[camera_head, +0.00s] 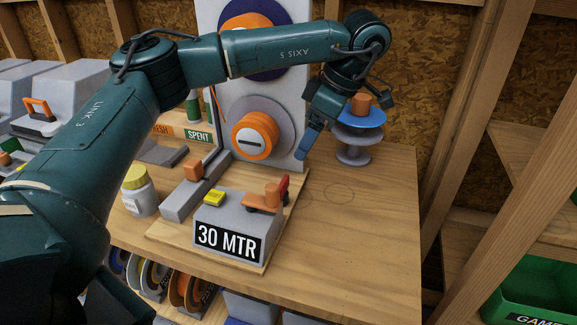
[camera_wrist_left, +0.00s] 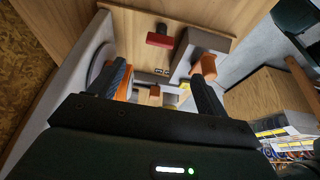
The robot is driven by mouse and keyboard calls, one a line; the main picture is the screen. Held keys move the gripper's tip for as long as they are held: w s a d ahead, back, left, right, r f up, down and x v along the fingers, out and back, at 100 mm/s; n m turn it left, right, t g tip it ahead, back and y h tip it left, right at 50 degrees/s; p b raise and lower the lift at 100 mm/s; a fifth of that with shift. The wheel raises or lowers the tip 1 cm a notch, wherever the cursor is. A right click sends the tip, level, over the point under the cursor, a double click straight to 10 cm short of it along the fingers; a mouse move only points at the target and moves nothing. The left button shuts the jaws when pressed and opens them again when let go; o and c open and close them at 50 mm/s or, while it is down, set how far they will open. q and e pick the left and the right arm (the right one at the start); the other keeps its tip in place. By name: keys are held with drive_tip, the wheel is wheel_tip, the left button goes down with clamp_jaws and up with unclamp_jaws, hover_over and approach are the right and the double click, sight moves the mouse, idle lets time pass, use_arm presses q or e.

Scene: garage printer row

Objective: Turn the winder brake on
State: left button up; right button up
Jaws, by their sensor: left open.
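A grey winder box labelled 30 MTR (camera_head: 228,237) sits on a wooden base board at the front of the bench. I cannot tell which part is the brake. Behind stands a grey upright panel (camera_head: 283,88) with an orange-hubbed spool (camera_head: 254,135). My left gripper (camera_head: 312,138) is open and empty, in front of the panel's right edge, above and behind the box. Its fingers (camera_wrist_left: 160,85) frame orange parts in the left wrist view, with a red piece (camera_wrist_left: 160,39) beyond.
The bench's right side (camera_head: 365,220) is clear.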

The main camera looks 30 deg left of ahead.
sight(283, 182)
use_arm(q)
drive_tip(key=x, duration=1.3)
drive_tip(key=shift+s+a+r, duration=0.15)
drive_tip(key=c, duration=1)
